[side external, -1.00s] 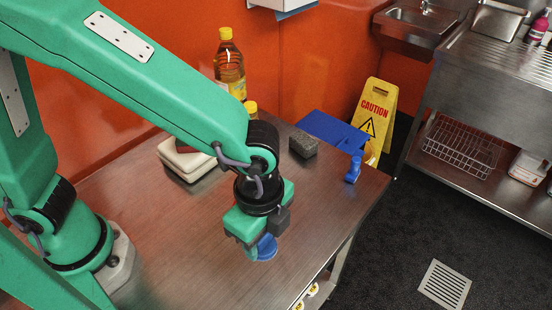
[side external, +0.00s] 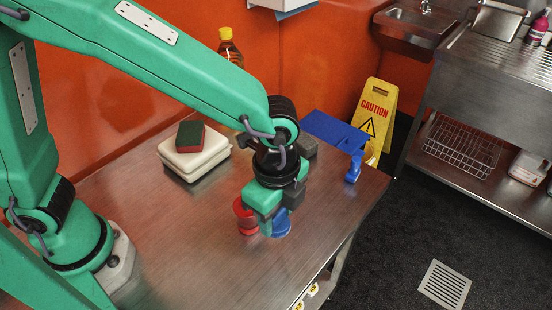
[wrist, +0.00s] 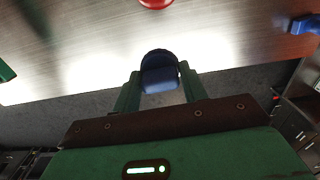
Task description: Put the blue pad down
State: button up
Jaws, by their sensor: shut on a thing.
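The blue pad (side external: 282,224) is a round blue piece, held between the fingers of my gripper (side external: 268,216). In the wrist view the pad (wrist: 160,76) sits between both fingertips, dark blue on top with a lighter blue face toward me. My gripper is shut on it. The pad is low over the metal table (side external: 180,255), near its front right edge; I cannot tell whether it touches the surface. A similar red round piece (side external: 243,213) stands just left of my gripper, and part of it shows at the top of the wrist view (wrist: 156,3).
A grey block (side external: 308,148) is partly behind my wrist. An oil bottle (side external: 229,48) stands at the back. The table's front left is clear.

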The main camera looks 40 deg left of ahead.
jog(key=w+a+f, duration=0.2)
jog(key=w+a, duration=0.1)
jog(key=w, duration=0.2)
jog(key=w+a+f, duration=0.2)
jog(key=w+a, duration=0.1)
jog(key=w, duration=0.2)
jog(key=w+a+f, duration=0.2)
jog(key=w+a, duration=0.1)
jog(key=w, duration=0.2)
jog(key=shift+w+a+f, duration=0.15)
jog(key=shift+f, duration=2)
jog(key=shift+f, duration=0.15)
jog(key=o, duration=1)
notch_tip(320, 180, up, 12)
jog(key=shift+r, duration=0.2)
